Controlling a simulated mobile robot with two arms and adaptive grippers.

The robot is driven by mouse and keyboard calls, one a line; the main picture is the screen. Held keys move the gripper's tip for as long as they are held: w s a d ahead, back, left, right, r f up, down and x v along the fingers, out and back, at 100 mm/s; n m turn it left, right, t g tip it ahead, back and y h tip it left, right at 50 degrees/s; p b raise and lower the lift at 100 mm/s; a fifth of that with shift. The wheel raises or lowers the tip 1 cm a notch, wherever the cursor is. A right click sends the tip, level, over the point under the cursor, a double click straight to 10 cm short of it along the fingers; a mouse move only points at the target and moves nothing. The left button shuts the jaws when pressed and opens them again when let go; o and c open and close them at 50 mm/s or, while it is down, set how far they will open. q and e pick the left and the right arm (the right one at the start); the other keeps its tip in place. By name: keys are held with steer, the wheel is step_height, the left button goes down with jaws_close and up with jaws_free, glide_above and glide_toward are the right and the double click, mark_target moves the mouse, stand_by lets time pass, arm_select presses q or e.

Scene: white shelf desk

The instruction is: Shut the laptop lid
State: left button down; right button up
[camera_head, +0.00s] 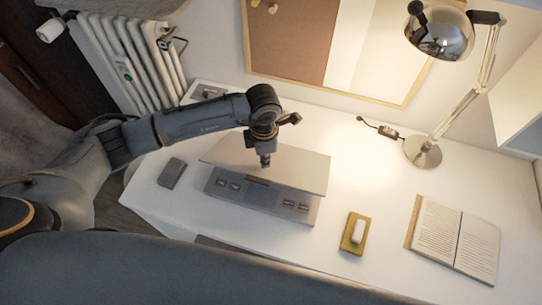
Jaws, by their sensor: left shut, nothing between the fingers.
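The laptop stands on the white desk, left of the picture's middle. Its pale lid (300,167) is a plain panel over the rear of the grey base (262,204). The front strip of the base, with small dark marks, shows below the lid's near edge. I cannot tell the lid's exact angle. My left gripper (265,163) is shut and empty, pointing down over the middle of the lid. Whether its tips touch the lid is unclear. My right gripper is not in view.
A dark phone-like slab (172,173) lies left of the laptop. A yellow holder with a white block (354,234) lies to its right, then an open book (455,240). A desk lamp (424,152) stands behind. The white desk (375,180) is clear between them.

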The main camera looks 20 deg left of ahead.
arm_select(q)
steer(key=shift+f, duration=0.15)
steer(key=shift+f+b, duration=5.05)
steer(key=shift+f, duration=0.3)
steer(key=shift+r+p, duration=2.15)
steer(key=shift+r, duration=1.45)
steer(key=shift+r, duration=4)
